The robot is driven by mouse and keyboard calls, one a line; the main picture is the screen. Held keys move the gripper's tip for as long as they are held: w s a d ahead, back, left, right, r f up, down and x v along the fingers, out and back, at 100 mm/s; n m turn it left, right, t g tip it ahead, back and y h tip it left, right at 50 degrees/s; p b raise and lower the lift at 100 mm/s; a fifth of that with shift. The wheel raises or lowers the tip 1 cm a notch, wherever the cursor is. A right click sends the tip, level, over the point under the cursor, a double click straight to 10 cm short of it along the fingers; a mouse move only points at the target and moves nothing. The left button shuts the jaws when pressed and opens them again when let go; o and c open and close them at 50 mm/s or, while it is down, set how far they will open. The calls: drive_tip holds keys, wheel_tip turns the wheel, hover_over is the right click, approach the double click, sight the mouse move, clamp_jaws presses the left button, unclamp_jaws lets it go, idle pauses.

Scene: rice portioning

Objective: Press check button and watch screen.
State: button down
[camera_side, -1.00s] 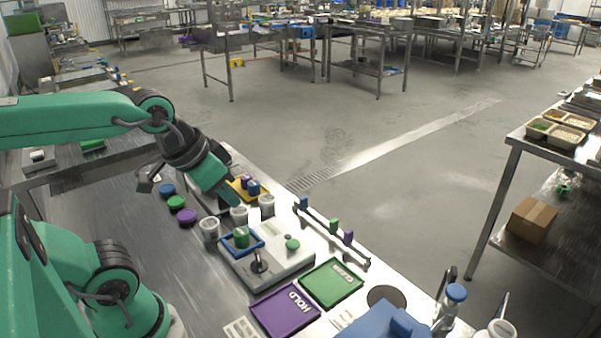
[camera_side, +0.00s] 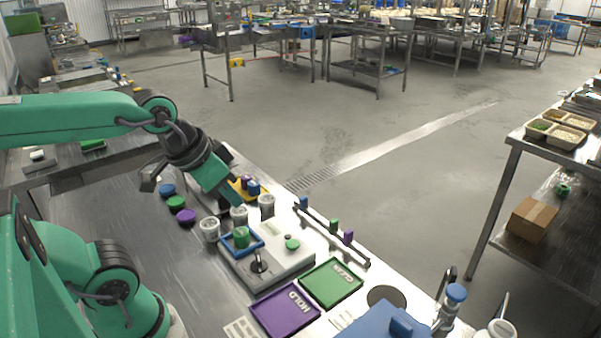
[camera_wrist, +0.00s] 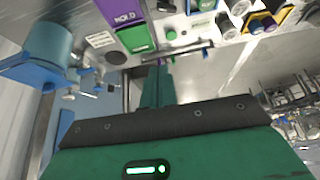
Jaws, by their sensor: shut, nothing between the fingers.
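A grey device (camera_side: 285,266) stands on the bench in the side view, with a round green button (camera_side: 292,244) on its top. A green-topped jar (camera_side: 241,237) sits in a blue square frame on the device, near a dark knob (camera_side: 259,263). My gripper (camera_side: 237,202) is shut and empty, pointing down to the right, above and behind the device, apart from the button. Its fingers also show in the wrist view (camera_wrist: 157,75). I cannot make out a lit screen on the device in either view.
Several pale cups (camera_side: 209,229) stand beside the device, close to my gripper. Purple HOLD (camera_side: 263,313) and green CLEAR (camera_side: 331,284) trays lie in front. A rail (camera_side: 335,243) with coloured blocks runs along the bench edge. Coloured lids (camera_side: 187,216) lie to the left.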

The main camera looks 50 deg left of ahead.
drive_tip(key=w+a+f+m, duration=0.1)
drive_tip(key=w+f+m, duration=0.2)
drive_tip(key=w, duration=0.4)
drive_tip(key=m+t, duration=0.2)
drive_tip(key=m, duration=0.3)
hover_over(290, 244)
wheel_tip(290, 244, down, 7)
drive_tip(key=shift+y, duration=0.3)
drive_tip(key=shift+d+r, duration=0.1)
drive_tip(key=shift+f, duration=4.4)
drive_tip(key=shift+f, duration=0.95)
drive_tip(key=shift+r, duration=0.95)
